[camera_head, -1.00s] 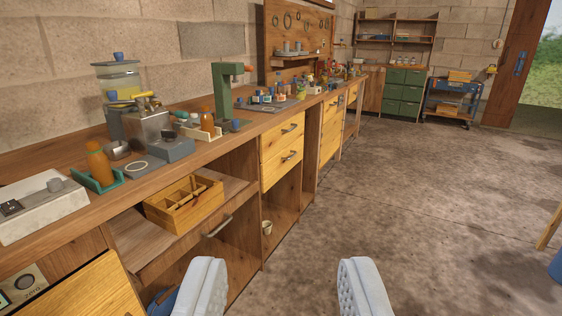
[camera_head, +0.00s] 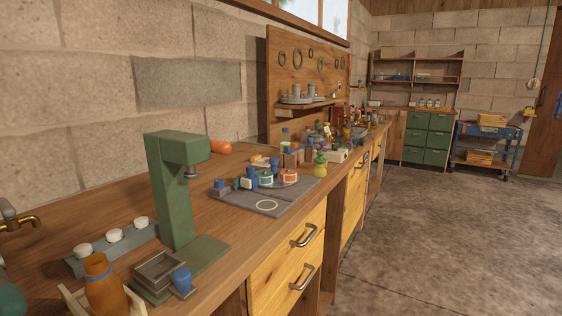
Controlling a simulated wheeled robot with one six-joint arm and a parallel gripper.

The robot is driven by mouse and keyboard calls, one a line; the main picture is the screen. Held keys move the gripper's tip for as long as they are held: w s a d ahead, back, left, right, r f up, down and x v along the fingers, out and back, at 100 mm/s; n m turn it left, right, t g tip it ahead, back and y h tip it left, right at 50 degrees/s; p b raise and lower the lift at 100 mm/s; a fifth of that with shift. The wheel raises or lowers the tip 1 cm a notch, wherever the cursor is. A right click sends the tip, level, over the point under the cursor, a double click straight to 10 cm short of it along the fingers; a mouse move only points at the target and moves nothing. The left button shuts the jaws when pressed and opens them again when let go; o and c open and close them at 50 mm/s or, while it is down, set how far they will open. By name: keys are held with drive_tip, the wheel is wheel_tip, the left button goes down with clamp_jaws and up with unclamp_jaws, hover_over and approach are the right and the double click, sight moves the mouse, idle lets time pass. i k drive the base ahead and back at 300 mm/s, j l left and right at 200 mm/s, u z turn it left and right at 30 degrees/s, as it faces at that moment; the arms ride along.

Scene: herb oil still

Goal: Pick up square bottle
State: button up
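Several small bottles with blue or orange caps stand on a dark grey mat (camera_head: 292,196) on the workbench; among them are a blue-capped bottle with a teal label (camera_head: 266,179) and an orange-capped one (camera_head: 290,177). A rounded yellow-green bottle (camera_head: 320,167) stands at the mat's right back edge. An amber bottle (camera_head: 103,290) with a blue band stands in a holder at the lower left, cut by the frame. I cannot tell for sure which bottle is square. My gripper is out of view.
A green press-like stand (camera_head: 170,195) rises at the front left, with a blue-topped piece (camera_head: 182,279) by its base. White caps (camera_head: 114,235) sit on a grey rack. More bottles crowd the bench behind the mat. The concrete floor (camera_head: 440,240) at right is open.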

sight(286, 139)
drive_tip(key=i, duration=0.55)
drive_tip(key=i+l, duration=0.55)
drive_tip(key=i, duration=0.15)
drive_tip(key=i+l, duration=1.1)
drive_tip(key=i, duration=0.25)
drive_tip(key=i+l+u, duration=0.3)
drive_tip(key=u, duration=0.2)
drive_tip(key=i+l+u, duration=0.3)
drive_tip(key=l+u, duration=0.2)
drive_tip(key=j+u, duration=0.1)
drive_tip(key=u, duration=0.3)
